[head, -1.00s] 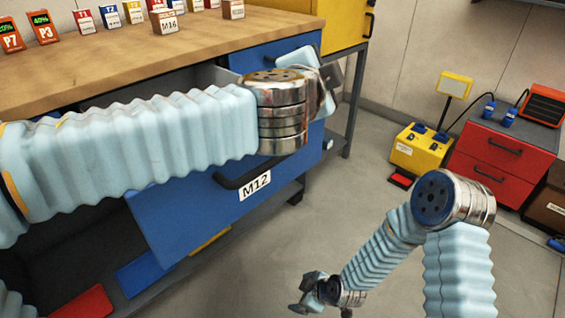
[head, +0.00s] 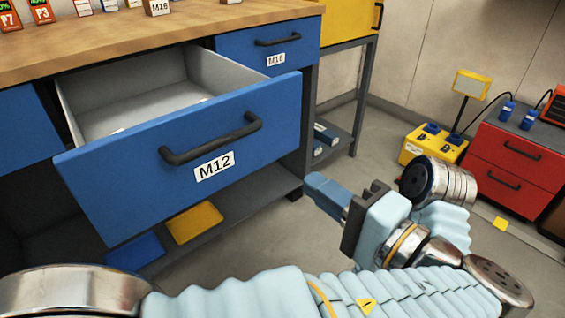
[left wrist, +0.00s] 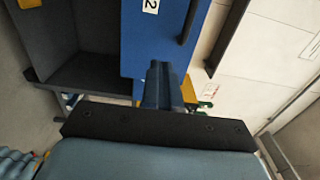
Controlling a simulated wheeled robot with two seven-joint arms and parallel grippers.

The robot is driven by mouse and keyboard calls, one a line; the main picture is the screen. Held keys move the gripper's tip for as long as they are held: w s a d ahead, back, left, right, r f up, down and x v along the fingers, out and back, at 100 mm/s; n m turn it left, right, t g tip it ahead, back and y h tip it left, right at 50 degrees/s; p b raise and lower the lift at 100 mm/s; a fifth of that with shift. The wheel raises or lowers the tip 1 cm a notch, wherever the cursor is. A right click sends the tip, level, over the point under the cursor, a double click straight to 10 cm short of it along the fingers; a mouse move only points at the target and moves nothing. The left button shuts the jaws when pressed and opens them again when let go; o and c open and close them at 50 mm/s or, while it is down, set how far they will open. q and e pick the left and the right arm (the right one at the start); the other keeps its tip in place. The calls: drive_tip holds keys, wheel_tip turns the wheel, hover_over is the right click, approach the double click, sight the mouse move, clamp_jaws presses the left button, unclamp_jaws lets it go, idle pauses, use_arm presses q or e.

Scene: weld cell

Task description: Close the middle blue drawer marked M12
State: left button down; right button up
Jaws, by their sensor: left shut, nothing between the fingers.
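The blue drawer marked M12 (head: 120,190) is pulled out of the bench in the head view. Its grey inside shows, and its black bar handle (head: 212,140) sits above the white label. My left gripper (head: 324,192) is shut and empty, to the right of the drawer front and apart from it, with its blue fingers pointing left. In the left wrist view the shut fingers (left wrist: 158,86) are seen close to the blue front (left wrist: 145,45), with the label only partly in view.
Above it is the wooden bench top (head: 110,45) with small boxes. A shut blue drawer marked M16 or similar (head: 240,48) lies to the right. A red cabinet (head: 500,150) and yellow unit (head: 430,145) stand right. Floor between is free.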

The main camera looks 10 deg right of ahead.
sight(249, 137)
use_arm(q)
drive_tip(key=x, duration=1.3)
drive_tip(key=shift+w+a, duration=0.15)
drive_tip(key=shift+w, duration=0.05)
drive_tip(key=b+x, duration=0.3)
drive_tip(key=x, duration=2.8)
drive_tip(key=shift+w+a, duration=0.6)
drive_tip(key=shift+w, duration=0.15)
drive_tip(key=shift+a+r, duration=0.2)
